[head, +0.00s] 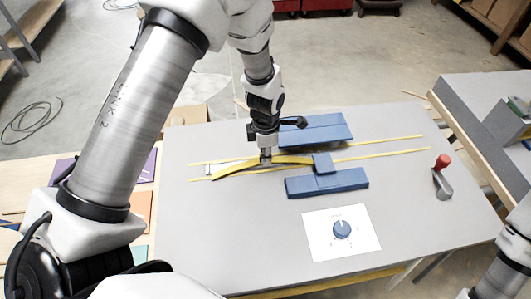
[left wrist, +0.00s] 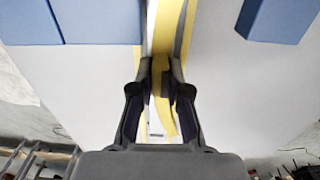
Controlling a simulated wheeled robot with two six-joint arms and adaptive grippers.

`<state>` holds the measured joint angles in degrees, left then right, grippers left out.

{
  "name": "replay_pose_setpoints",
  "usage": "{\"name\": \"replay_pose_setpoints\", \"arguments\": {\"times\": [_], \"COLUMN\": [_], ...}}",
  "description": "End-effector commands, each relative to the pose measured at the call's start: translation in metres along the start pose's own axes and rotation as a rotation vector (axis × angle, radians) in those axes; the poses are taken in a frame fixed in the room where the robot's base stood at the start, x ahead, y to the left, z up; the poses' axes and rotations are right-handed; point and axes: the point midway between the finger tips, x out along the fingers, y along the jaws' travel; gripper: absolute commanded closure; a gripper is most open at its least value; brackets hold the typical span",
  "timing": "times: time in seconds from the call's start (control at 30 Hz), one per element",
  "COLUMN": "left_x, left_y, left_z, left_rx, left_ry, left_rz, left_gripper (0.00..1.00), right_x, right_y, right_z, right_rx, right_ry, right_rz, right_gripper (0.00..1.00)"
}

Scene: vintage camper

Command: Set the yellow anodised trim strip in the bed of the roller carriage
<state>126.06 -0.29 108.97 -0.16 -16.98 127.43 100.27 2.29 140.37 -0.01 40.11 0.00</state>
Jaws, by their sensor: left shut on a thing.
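The yellow trim strip (head: 235,168) lies lengthwise over the grey bench, slightly curved, its right end at a small blue block (head: 323,163). My left gripper (head: 266,160) points down and is shut on the strip near its middle. In the left wrist view the strip (left wrist: 162,110) passes between the fingers (left wrist: 162,80). Blue blocks stand on both sides of the strip line: a wide one behind (head: 320,128) and a long one in front (head: 326,182). I cannot tell which part is the roller carriage's bed, or whether the strip touches it. My right gripper is out of view.
Two thin yellow rails (head: 390,141) run across the bench top (head: 220,240). A white panel with a blue knob (head: 342,229) lies in front, and a red-handled lever (head: 442,162) stands at right. Purple and orange sheets (head: 142,206) lie at left.

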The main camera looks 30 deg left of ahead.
Motion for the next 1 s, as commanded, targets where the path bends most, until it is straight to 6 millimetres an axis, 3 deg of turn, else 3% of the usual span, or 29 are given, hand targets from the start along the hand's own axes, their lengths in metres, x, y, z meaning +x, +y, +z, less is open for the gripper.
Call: {"name": "replay_pose_setpoints", "arguments": {"times": [0.37, 0.4, 0.47, 0.8, 1.0], "left_x": [0.003, 0.003, 0.003, 0.0, -0.033], "left_y": [0.0, 0.0, 0.0, 0.0, 0.001], "left_z": [0.0, 0.0, 0.0, 0.0, 0.001], "left_rx": [0.0, 0.0, 0.0, 0.0, 0.0], "left_ry": [0.0, 0.0, 0.0, -0.001, -0.003], "left_rz": [0.0, 0.0, 0.0, 0.001, 0.004], "left_gripper": [1.0, 0.77, 0.56, 0.55, 0.55], "right_x": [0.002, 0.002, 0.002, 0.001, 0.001], "right_y": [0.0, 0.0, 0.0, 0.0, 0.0], "right_z": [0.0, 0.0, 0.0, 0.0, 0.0], "right_rx": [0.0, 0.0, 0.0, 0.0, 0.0], "right_ry": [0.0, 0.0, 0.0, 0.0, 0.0], "right_rz": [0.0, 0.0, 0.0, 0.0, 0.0], "right_gripper": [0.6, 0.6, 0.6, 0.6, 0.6]}}
